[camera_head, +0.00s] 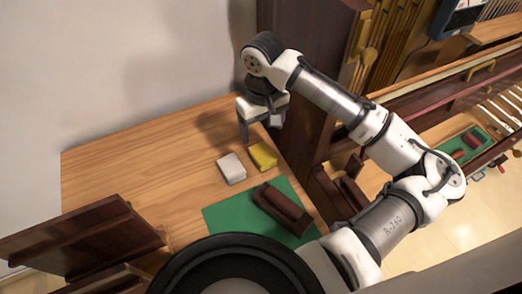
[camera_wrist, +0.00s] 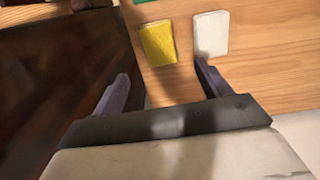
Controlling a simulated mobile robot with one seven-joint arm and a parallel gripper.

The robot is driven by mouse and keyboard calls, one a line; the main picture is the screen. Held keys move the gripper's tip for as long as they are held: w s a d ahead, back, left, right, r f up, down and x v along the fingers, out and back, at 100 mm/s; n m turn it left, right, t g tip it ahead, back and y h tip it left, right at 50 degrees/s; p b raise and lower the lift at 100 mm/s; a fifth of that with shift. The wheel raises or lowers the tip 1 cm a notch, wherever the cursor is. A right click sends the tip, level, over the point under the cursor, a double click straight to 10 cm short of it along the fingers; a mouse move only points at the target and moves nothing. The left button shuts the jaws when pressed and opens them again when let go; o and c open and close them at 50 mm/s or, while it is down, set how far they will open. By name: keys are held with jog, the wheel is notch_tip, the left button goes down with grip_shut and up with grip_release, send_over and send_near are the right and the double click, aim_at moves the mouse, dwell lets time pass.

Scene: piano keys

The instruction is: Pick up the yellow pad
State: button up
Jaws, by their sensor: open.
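The yellow pad (camera_head: 263,155) lies flat on the wooden tabletop, close to the dark upright wood panel. In the wrist view the yellow pad (camera_wrist: 158,43) is ahead of my fingers, near the top middle. A white pad (camera_head: 231,168) lies beside it, with a small gap between them; it also shows in the wrist view (camera_wrist: 211,34). My gripper (camera_head: 260,132) is above the table just beyond the yellow pad. In the wrist view my gripper (camera_wrist: 163,85) has its two fingers wide apart, with nothing between them.
The dark panel (camera_wrist: 60,80) stands close along my gripper's left side in the wrist view. A green mat (camera_head: 224,219) with a dark brown wooden block (camera_head: 282,207) lies nearer my body. The table's left part (camera_head: 120,165) is clear.

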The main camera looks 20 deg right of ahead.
aim_at(263, 153)
notch_tip(263, 153, down, 10)
jog(key=shift+s+d+f+p, duration=0.15)
jog(key=shift+f+p, duration=0.1)
jog(key=shift+p, duration=0.7)
jog(key=shift+c, duration=0.2)
jog(key=c, duration=1)
jog(key=shift+r, duration=0.2)
